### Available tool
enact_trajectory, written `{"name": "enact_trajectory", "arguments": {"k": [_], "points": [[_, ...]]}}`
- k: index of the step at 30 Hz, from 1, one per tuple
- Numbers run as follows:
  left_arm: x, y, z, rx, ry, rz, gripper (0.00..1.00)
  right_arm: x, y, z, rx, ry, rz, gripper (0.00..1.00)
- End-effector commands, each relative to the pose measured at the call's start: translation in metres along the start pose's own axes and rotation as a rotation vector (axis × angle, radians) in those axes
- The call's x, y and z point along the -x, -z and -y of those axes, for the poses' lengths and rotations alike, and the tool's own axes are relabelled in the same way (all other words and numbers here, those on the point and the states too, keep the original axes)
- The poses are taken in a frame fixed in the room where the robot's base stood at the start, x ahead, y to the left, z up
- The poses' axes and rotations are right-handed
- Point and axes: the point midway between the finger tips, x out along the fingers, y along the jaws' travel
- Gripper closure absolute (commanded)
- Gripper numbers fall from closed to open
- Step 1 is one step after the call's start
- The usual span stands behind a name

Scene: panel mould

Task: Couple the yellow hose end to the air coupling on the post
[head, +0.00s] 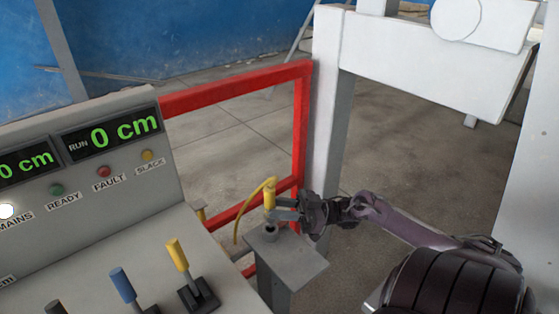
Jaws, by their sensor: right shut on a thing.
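The yellow hose end (270,194) stands upright above the grey post (300,262), with its yellow hose (247,203) looping down to the left. My right gripper (284,209) reaches in from the right and is shut on the hose end. I cannot tell whether the two touch, as the gripper's fingers cover part of the space between. My left gripper is not in view.
A grey control console (90,160) with displays and coloured levers stands at the left, close to the post. A red rail frame (300,130) is behind the post. A white machine column (326,100) rises behind the gripper. Open concrete floor lies beyond.

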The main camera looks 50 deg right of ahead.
Motion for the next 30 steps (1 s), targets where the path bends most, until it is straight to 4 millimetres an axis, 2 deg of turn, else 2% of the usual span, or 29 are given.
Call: {"name": "enact_trajectory", "arguments": {"k": [17, 30], "points": [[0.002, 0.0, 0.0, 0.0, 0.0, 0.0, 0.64, 0.0, 0.0, 0.0, 0.001, 0.001, -0.001, 0.99], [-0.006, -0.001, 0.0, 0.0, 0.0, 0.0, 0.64, 0.003, -0.009, 0.0, 0.001, 0.001, -0.001, 0.99]]}}
